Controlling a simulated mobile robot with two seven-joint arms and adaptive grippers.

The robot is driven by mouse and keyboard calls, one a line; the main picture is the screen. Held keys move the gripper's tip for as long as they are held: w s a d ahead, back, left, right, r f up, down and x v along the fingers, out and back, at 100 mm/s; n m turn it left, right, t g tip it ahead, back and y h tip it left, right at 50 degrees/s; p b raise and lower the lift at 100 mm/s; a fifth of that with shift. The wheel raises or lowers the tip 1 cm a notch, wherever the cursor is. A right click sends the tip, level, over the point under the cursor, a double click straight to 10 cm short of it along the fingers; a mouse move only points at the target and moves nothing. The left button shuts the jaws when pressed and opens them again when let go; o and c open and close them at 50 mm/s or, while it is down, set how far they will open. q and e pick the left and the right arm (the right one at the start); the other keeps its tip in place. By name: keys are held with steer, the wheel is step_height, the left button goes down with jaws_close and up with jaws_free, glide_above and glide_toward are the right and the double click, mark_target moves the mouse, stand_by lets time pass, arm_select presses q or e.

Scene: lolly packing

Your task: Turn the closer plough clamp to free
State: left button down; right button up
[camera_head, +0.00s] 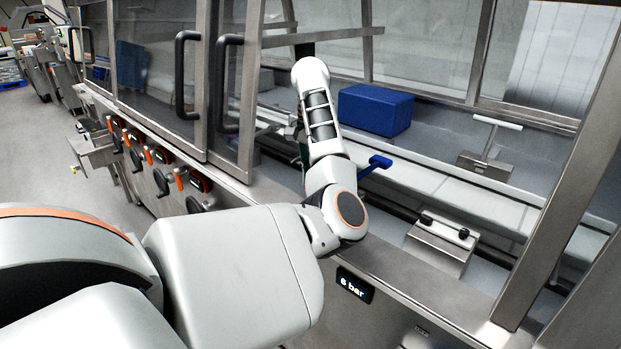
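A blue lever handle (375,164) sticks up beside the conveyor, just right of my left forearm. It may be the closer plough clamp, but its base is hidden behind my arm. My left arm reaches in from the lower left through the open guard, its forearm rising over the near side of the conveyor. My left gripper is mostly hidden behind the forearm. Only small grey and dark parts show left of it, so its fingers cannot be made out. My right gripper is out of view.
A blue box (375,109) stands behind the conveyor (470,196). A metal block with black knobs (444,235) sits near the front edge. A white T-shaped bar (497,122) stands farther back. Steel door frames with black handles (225,85) are close left of my forearm.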

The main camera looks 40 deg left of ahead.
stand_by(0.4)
arm_select(q)
steer(key=c, duration=2)
jaws_free()
step_height(320, 180, up, 12)
steer(key=shift+s+f, duration=0.1)
